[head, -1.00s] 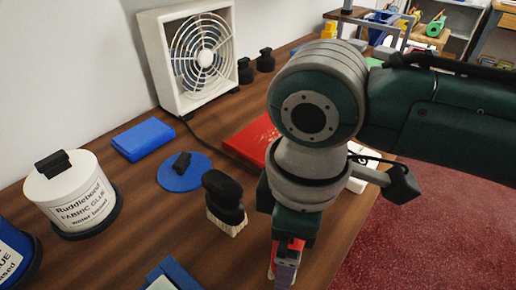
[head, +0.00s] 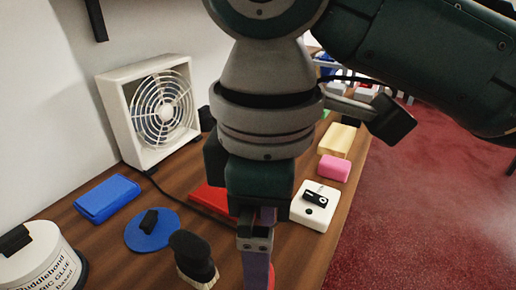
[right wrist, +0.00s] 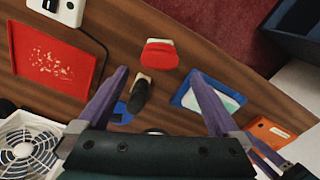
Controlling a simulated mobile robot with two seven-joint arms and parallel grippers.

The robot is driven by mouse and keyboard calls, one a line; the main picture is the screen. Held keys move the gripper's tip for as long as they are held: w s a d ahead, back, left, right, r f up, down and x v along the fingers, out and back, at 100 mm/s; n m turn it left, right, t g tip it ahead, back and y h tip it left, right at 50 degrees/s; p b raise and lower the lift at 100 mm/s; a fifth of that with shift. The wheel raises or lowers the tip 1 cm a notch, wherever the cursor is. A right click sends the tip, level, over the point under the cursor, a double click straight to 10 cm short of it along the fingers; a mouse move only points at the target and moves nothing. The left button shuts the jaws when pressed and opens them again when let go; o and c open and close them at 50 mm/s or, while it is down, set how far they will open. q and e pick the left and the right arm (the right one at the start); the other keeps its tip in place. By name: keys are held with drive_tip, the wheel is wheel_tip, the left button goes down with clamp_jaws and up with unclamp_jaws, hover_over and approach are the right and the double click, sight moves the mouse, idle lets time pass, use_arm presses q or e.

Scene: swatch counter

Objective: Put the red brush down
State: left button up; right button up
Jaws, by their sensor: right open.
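The red brush (right wrist: 161,55) is on the wooden counter in the right wrist view, with a bit of pale bristle at its edge. A red sliver beside my finger in the head view may be part of it. My right gripper (right wrist: 158,98) is open, its two purple fingers wide apart with nothing held between them. The red brush lies ahead of the fingertips, apart from both. In the head view my right gripper (head: 256,262) points down and hides most of that spot. My left gripper is not in view.
A black brush (head: 190,254) stands beside a round blue lid (head: 146,239). A red tray (right wrist: 50,64) with white bits, a blue tray (right wrist: 188,97) and a white box (head: 312,211) are nearby. A fan (head: 118,125) stands at the wall. Bare counter surrounds the red brush.

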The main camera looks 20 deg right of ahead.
drive_tip(key=s+a+f+m+t+y, duration=0.2)
drive_tip(key=s+a+f+m+y, duration=0.1)
drive_tip(key=s+m+y, duration=0.15)
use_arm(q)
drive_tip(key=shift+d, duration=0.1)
use_arm(e)
drive_tip(key=s+d+f+m+h, duration=0.1)
drive_tip(key=s+d+m+h, duration=0.1)
drive_tip(key=d, duration=0.4)
drive_tip(key=s+d+f+m+t+h, duration=0.1)
drive_tip(key=s+d+m+h, duration=0.1)
drive_tip(key=s+d, duration=0.3)
drive_tip(key=shift+s+d+m+t, duration=0.3)
drive_tip(key=shift+d+m, duration=0.25)
drive_tip(key=shift+m, duration=0.2)
